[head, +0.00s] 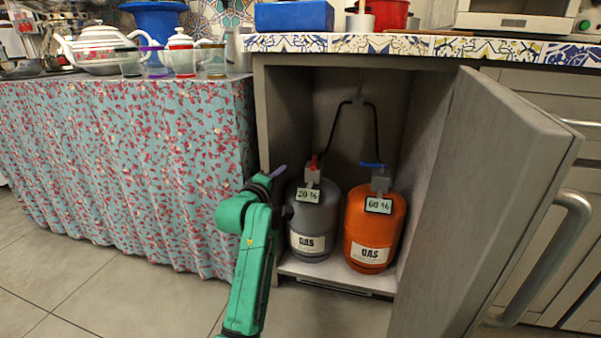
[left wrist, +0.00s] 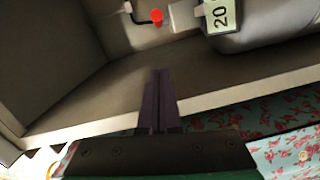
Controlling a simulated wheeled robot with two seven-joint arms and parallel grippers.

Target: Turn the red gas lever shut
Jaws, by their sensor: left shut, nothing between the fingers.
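The red gas lever (head: 314,162) stands on top of the grey gas bottle (head: 313,223), which carries a "20 %" tag, inside the open cabinet. In the left wrist view the red lever (left wrist: 156,16) shows end-on near the top, beside the grey bottle (left wrist: 262,30). My left gripper (head: 279,171) is at the cabinet's left front edge, left of the lever and apart from it. In the left wrist view its fingers (left wrist: 161,75) are together with nothing between them. My right gripper is not in view.
An orange gas bottle (head: 373,232) with a blue lever (head: 372,165) and a "60 %" tag stands to the right. Black hoses run up behind the bottles. The cabinet door (head: 510,190) is open to the right. A flowered curtain (head: 130,165) hangs at left.

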